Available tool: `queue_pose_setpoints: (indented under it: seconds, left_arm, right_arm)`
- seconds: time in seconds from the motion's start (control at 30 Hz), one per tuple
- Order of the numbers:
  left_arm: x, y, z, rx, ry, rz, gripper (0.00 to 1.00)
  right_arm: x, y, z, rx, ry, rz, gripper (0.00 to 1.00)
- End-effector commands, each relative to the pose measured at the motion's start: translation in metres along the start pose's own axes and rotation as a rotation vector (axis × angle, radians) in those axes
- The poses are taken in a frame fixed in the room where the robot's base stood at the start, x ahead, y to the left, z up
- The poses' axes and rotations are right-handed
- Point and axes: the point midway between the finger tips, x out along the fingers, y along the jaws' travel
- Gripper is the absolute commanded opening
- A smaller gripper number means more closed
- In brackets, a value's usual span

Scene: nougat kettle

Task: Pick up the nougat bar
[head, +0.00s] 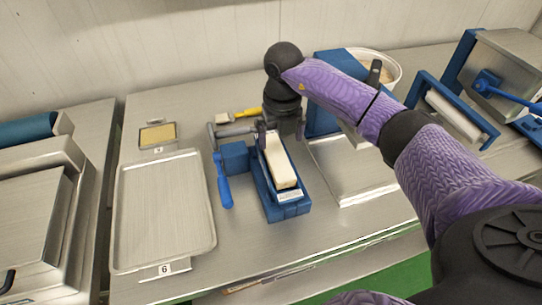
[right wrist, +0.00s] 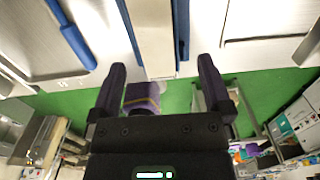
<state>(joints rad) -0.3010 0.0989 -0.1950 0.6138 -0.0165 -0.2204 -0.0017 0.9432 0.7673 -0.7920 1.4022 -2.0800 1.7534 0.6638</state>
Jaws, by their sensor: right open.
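The nougat bar (head: 279,165) is a long off-white block lying lengthwise in a narrow blue trough (head: 289,211) on the metal table. My right gripper (head: 279,136) is over the far end of the bar in the head view, pointing down and partly hiding that end. In the right wrist view, the open fingers (right wrist: 160,76) are apart, with the pale bar (right wrist: 154,35) running ahead between them. I cannot tell the exact height of the fingers over the bar. My left gripper is not in view.
An empty metal tray (head: 165,210) labelled 6 lies left of the trough. A blue-handled tool (head: 223,188) and a yellow-handled brush (head: 244,113) lie nearby. A small tray with a yellowish slab (head: 158,134) is behind. Blue frames (head: 458,110) stand to the right.

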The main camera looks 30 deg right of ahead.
Motion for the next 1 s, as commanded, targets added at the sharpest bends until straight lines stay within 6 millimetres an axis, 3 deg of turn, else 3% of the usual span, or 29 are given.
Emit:
queue_pose_setpoints:
  seconds: [0.3,0.57,1.0]
  left_arm:
    - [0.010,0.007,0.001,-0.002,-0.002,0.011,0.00]
    - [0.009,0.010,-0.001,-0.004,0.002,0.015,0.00]
    - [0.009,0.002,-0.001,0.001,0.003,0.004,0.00]
  right_arm:
    - [0.057,0.006,0.004,-0.002,0.003,0.003,1.00]
    - [0.060,0.006,0.005,-0.004,0.000,0.005,0.98]
    - [0.059,0.006,0.004,-0.004,0.000,0.005,0.05]
